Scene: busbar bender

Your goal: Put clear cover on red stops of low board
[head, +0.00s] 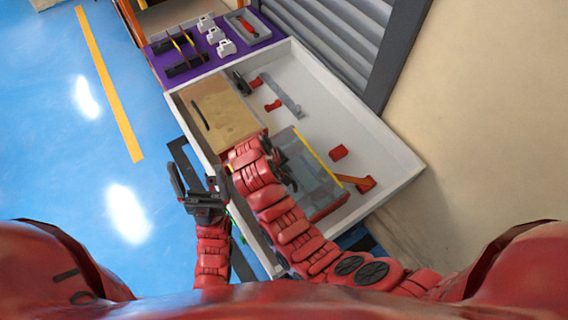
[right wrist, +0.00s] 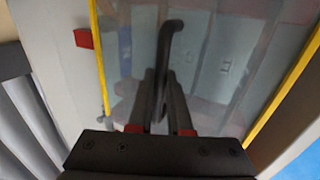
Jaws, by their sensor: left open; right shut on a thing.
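The clear cover (head: 312,168) is a see-through sheet with yellow edges, over the right part of the low white board (head: 385,150). My right gripper (head: 283,170) is shut on its black handle, partly hidden by my arm. In the right wrist view the cover (right wrist: 215,60) fills the middle, and the gripper (right wrist: 160,110) grips the handle (right wrist: 168,40). A red stop (head: 338,152) lies just outside the yellow edge; others (head: 272,105) sit farther back. Red shows at the cover's near edge; I cannot tell whether it touches the board. My left gripper (head: 198,200) is open and empty, left of the board.
A tan box (head: 220,110) stands on the board's left part. A grey bar (head: 281,95) and an orange bar with a red block (head: 362,182) lie on the board. A purple table (head: 215,45) with small parts is behind. Blue floor is clear at left.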

